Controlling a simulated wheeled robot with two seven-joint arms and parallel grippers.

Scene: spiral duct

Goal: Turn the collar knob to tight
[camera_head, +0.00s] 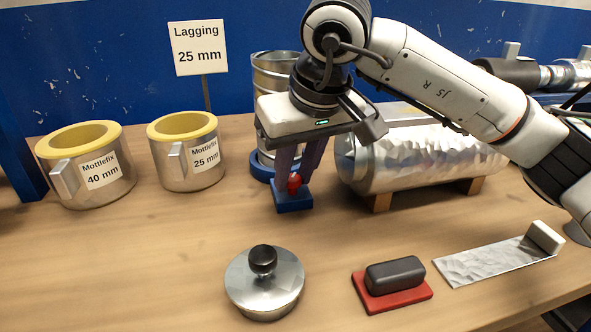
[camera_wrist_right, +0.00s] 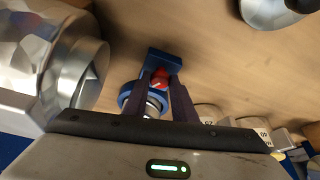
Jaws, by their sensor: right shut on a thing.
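The collar knob is a small red knob (camera_head: 294,184) on a blue base (camera_head: 293,202) in front of the upright spiral duct (camera_head: 272,72). My right gripper (camera_head: 296,178) comes down from above with its two purple fingers shut on the red knob. In the right wrist view the knob (camera_wrist_right: 160,77) sits between the fingertips, with the blue base (camera_wrist_right: 163,62) around it. The gripper body hides much of the duct. Any mark for tight cannot be read. My left gripper is not in view.
A silver clad pipe (camera_head: 420,158) lies on wooden blocks close to the right of the gripper. Two yellow-lined cups, labelled 40 mm (camera_head: 98,182) and 25 mm (camera_head: 203,160), stand left. A round lid (camera_head: 285,285), a red-based block (camera_head: 395,275) and a metal strip (camera_head: 490,262) lie in front.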

